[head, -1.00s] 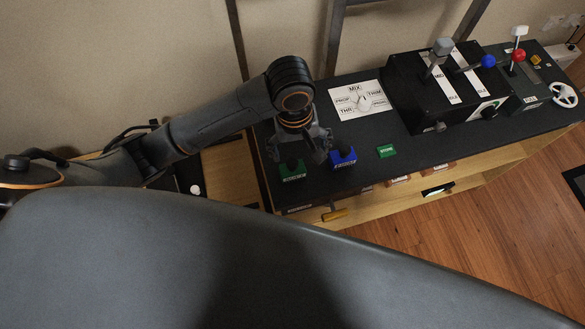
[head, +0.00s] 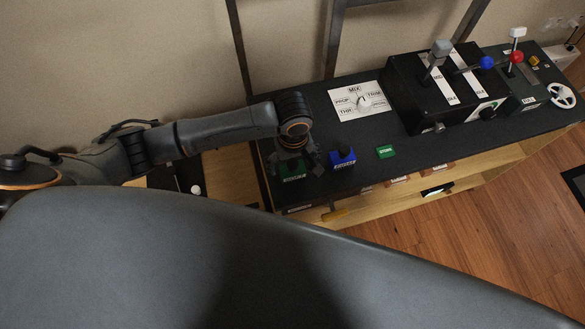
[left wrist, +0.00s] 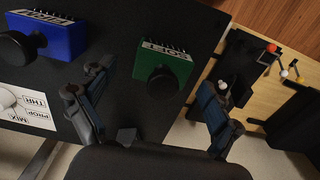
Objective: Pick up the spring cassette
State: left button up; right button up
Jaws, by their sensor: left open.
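A green block with a black round knob (head: 293,175) sits at the near left end of the black countertop. My left gripper (head: 292,158) is over this block. In the left wrist view my left gripper (left wrist: 152,100) is open, with one finger to each side of the green block and nothing held. A blue block with a black knob (head: 343,160) stands just to its right and shows in the left wrist view (left wrist: 55,38). I cannot tell which block is the spring cassette.
A white dial plate (head: 350,106) is behind. A black lever box (head: 415,90) and a white handwheel (head: 562,95) are at the right. The wooden shelf front (head: 460,180) is below.

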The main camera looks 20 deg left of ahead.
aim_at(292, 170)
pick_arm(q)
jog(key=shift+s+a+f, duration=0.1)
jog(key=shift+s+f, duration=0.05)
jog(key=shift+f, duration=1.55)
jog(key=shift+c, duration=0.2)
jog(key=c, duration=1.3)
jog(key=shift+o, duration=0.2)
jog(key=shift+r, duration=0.1)
